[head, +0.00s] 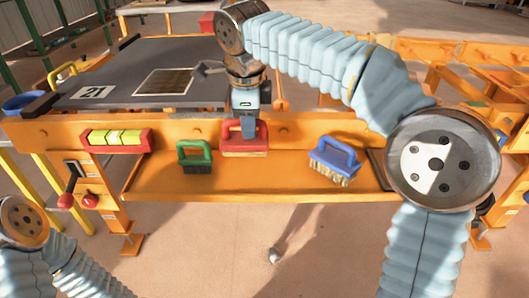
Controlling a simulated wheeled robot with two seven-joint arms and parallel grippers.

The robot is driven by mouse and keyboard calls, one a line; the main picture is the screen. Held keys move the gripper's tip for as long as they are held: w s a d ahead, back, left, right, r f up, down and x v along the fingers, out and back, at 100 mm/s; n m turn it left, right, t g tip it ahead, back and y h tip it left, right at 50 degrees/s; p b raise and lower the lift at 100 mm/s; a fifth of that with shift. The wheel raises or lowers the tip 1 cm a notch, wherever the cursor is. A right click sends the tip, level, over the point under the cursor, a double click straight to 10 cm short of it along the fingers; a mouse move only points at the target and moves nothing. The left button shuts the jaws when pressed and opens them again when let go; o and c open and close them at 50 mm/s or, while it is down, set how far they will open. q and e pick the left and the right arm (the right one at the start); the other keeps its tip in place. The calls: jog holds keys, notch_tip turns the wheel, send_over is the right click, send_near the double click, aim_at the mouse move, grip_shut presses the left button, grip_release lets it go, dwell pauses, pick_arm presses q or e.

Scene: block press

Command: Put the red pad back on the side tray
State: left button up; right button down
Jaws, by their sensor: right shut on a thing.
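The red pad (246,149) has a looped red handle. It shows against the orange front beam, above the back part of the orange side tray (240,184). My right gripper (247,127) points down and is shut on the pad's handle. Whether the pad touches the tray or hangs just above it, I cannot tell. A green-handled brush (194,154) is to its left and a blue-handled brush (335,158) with pale bristles, tilted, is to its right. My left gripper is out of view; only part of that arm shows at the lower left.
The dark press table (126,64) with a framed panel and a "21" label lies behind the beam. A red-ended spirit level (117,140) sits on the beam at left. The tray's front strip is bare.

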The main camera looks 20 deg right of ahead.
aim_at(263, 134)
jog(key=d+f, duration=0.2)
jog(key=f, duration=0.1)
jog(key=d+f, duration=0.1)
jog(key=shift+w+d+f+b, duration=0.1)
jog(key=shift+w+f+b, duration=0.05)
jog(key=shift+w+b, duration=0.25)
jog(key=f, duration=0.1)
jog(key=f+b, duration=0.1)
jog(key=f, duration=0.2)
jog(key=shift+d, duration=0.35)
jog(key=shift+r, duration=0.1)
jog(key=c, duration=1)
grip_release()
jog(key=shift+o, duration=0.2)
jog(key=r+p, duration=0.1)
jog(key=r, duration=0.3)
jog(key=s+r+p, duration=0.1)
jog(key=r, duration=0.3)
jog(key=s+r+p, duration=0.1)
jog(key=r, duration=0.3)
jog(key=shift+s+a, duration=0.15)
jog(key=shift+a, duration=0.2)
